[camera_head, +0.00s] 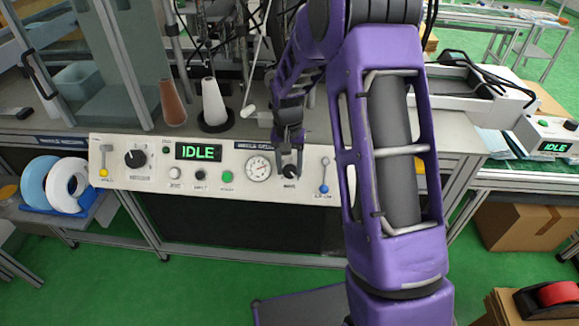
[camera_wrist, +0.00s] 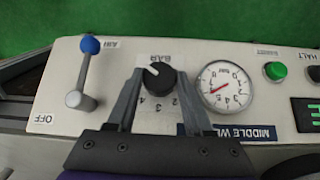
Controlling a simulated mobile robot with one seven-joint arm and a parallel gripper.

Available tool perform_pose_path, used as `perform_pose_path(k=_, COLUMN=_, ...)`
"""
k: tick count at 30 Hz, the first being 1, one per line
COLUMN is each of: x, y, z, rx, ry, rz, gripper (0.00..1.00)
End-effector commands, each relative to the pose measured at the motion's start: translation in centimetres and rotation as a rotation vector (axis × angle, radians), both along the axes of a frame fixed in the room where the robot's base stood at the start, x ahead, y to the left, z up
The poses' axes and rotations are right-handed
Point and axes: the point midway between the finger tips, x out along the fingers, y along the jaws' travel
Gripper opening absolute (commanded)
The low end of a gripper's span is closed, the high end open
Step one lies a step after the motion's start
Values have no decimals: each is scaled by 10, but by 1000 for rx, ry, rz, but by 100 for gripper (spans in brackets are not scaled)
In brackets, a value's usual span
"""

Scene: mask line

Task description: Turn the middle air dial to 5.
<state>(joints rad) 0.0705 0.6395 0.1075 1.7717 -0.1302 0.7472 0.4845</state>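The middle air dial (camera_wrist: 161,78) is a round black knob on the cream panel, marked BAR in the wrist view. A white mark on it points to the upper left. The numbers 2, 3 and 4 show below it, upside down; other numbers are hidden. My gripper (camera_wrist: 159,73) has one finger on each side of the dial, close to it. I cannot tell whether the fingers touch it. In the head view my gripper (camera_head: 290,168) reaches down over the dial (camera_head: 291,171). The pressure gauge (camera_wrist: 226,86) beside it has a red needle pointing lower left.
A blue-tipped air lever (camera_wrist: 84,75) stands near the dial, toward the AIR label. A green button (camera_wrist: 275,71) lies beyond the gauge. In the head view, the panel's IDLE display (camera_head: 198,152) is left of the gauge. A white cone (camera_head: 214,103) stands behind the panel.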

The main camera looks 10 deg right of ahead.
Motion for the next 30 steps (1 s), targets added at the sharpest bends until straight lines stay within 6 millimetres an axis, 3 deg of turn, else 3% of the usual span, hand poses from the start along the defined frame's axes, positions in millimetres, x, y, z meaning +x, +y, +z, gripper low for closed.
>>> perform_pose_path(k=1, x=0, y=0, z=0, rx=0, ry=0, rz=0, gripper=34)
perform_pose_path(k=7, x=0, y=0, z=0, rx=0, ry=0, rz=0, gripper=0)
perform_pose_path(k=17, x=0, y=2, z=0, rx=-37, ry=12, rz=35, gripper=0)
perform_pose_path(k=30, x=1, y=6, z=-2, rx=-262, ry=85, rz=230, gripper=0)
